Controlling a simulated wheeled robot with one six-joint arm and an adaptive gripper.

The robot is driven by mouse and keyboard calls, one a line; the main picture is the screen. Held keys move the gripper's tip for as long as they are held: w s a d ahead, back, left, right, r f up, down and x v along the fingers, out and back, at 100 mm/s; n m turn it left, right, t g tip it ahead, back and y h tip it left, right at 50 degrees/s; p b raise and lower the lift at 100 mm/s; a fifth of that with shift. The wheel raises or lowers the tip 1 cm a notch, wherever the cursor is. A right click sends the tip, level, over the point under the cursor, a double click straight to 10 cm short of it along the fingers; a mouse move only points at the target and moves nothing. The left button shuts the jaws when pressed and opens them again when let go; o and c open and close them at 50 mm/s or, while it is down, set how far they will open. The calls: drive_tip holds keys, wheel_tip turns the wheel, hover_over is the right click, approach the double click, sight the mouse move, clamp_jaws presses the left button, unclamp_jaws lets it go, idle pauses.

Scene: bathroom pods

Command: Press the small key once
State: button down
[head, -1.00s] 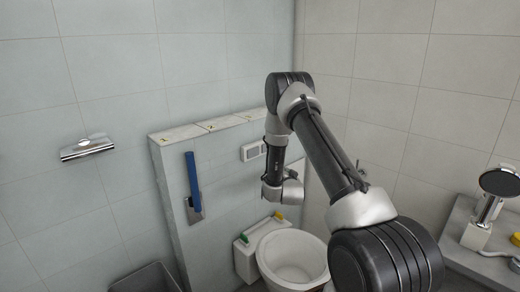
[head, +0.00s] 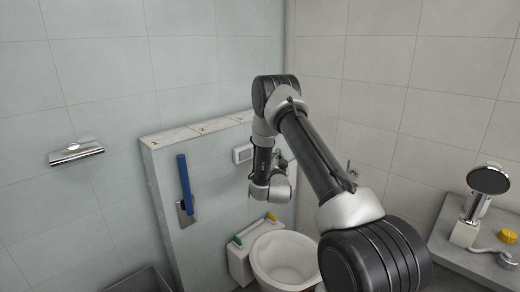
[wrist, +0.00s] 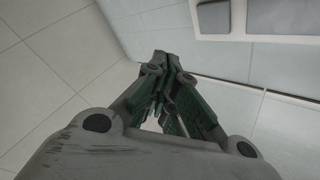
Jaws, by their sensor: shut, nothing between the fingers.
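The flush plate (wrist: 255,37) is a pale frame on the low wall, at the upper right of the wrist view. The small key (wrist: 213,17) is the narrow grey panel on its left. A wider grey key (wrist: 285,15) is beside it, cut by the picture's top edge. My gripper (wrist: 165,62) is shut and empty, its tips below and left of the small key in the picture, apart from it. In the head view the plate (head: 242,153) is partly behind my arm, and I cannot make out the fingertips clearly.
The toilet bowl (head: 285,262) is below my wrist. A blue bar (head: 184,183) stands out from the low wall on the left. A paper holder (head: 76,151) is on the left wall. A counter with a shower head (head: 488,180) is at the right.

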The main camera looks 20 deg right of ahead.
drive_tip(key=w+a, duration=0.2)
drive_tip(key=w, duration=0.4)
drive_tip(key=shift+w+a, duration=0.2)
drive_tip(key=shift+w, duration=0.2)
drive_tip(key=shift+w, duration=0.1)
idle(1.1)
drive_tip(key=shift+w+a, duration=0.2)
drive_tip(key=shift+w, duration=0.1)
drive_tip(key=shift+w+a, duration=0.15)
drive_tip(key=shift+w, duration=0.3)
idle(0.6)
drive_tip(key=shift+s, duration=0.1)
drive_tip(key=shift+s+d, duration=0.3)
drive_tip(key=shift+s, duration=0.45)
drive_tip(key=shift+s, duration=0.1)
drive_tip(key=s, duration=0.1)
drive_tip(key=s+d, duration=0.1)
drive_tip(key=s, duration=0.2)
drive_tip(key=shift+s+d, duration=0.25)
drive_tip(key=shift+d, duration=0.1)
